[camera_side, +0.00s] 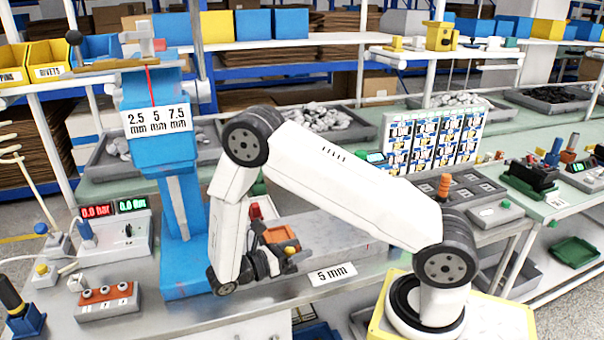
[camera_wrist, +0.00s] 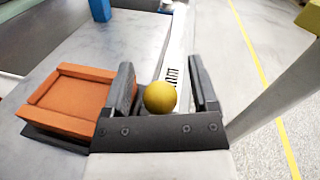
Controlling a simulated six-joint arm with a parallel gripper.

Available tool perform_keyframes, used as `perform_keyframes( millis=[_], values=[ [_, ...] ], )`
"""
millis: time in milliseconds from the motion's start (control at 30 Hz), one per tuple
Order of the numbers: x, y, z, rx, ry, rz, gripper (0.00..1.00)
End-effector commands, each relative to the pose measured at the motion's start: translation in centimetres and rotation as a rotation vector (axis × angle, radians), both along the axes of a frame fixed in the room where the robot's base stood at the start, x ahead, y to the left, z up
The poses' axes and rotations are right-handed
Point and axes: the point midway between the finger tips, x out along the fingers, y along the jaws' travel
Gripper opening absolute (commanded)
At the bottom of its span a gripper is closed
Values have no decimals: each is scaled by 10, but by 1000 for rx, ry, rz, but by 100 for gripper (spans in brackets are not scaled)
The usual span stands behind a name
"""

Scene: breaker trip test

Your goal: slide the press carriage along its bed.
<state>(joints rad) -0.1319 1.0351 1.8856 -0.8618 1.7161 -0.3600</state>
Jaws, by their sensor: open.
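The press carriage (camera_side: 281,235) is an orange square tray with a raised rim, on the grey bed beside the blue press (camera_side: 172,150). It also shows in the wrist view (camera_wrist: 75,93), at the left. A yellow ball knob (camera_wrist: 160,97) is between the two dark fingers of my gripper (camera_wrist: 161,68), with a gap at least on the right. My gripper (camera_side: 268,262) is open and low at the bed's front edge, next to the carriage.
The bed (camera_side: 335,237) runs right from the press, with a "5 mm" label (camera_side: 332,274) on its front. A red switch box (camera_side: 108,299) and a gauge box (camera_side: 115,235) stand at the left. A card rack (camera_side: 435,137) stands behind. The bed right of the carriage looks clear.

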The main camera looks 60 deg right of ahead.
Motion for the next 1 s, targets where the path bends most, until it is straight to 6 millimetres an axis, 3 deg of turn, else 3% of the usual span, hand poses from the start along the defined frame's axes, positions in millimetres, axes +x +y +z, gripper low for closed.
perform_keyframes(
  millis=[600, 1000],
  values=[
    [35, 53, -1, 0, 0, 2, 75],
    [43, 64, 0, 0, 1, 0, 75]
  ],
)
